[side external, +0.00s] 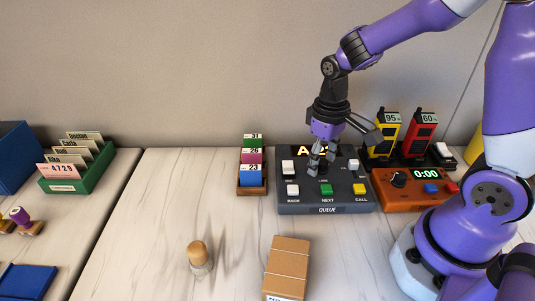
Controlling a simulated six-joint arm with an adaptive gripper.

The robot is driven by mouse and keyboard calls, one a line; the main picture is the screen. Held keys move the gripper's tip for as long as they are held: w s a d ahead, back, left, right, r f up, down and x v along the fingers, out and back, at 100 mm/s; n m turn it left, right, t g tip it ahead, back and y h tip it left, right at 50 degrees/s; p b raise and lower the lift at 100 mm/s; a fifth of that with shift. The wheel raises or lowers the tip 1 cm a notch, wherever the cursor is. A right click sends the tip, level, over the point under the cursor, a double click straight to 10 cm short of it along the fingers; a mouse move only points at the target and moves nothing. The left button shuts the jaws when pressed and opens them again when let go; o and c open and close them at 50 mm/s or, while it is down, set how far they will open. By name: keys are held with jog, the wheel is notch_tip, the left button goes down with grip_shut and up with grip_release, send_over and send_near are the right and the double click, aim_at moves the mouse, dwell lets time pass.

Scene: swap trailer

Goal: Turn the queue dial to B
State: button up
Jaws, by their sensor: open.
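The dark grey queue console (325,208) stands toward the back of the table, with "QUEUE" on its front edge. Its lit display (304,150) shows an "A" at the left, and my gripper covers much of the rest. White buttons, a green "NEXT" button (326,190) and a yellow "CALL" button (359,189) sit on its face. My gripper (322,172) is open and points down over the middle of the console. The queue dial is hidden behind or between its fingers, so I cannot tell where it points or whether the fingers touch it.
An orange timer (408,202) reading 0:00 stands close at the console's right, with yellow (383,134) and red (419,134) handsets behind. A ticket rack (251,192) stands at its left. A cork-topped bottle (198,258) and cardboard box (288,262) stand in front.

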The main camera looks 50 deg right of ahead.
jog(key=shift+c, duration=0.4)
grip_shut()
jog(key=shift+m, duration=0.3)
jog(key=m, duration=0.4)
jog(key=shift+f, duration=0.1)
jog(key=shift+m, duration=2)
jog(key=shift+s, duration=0.1)
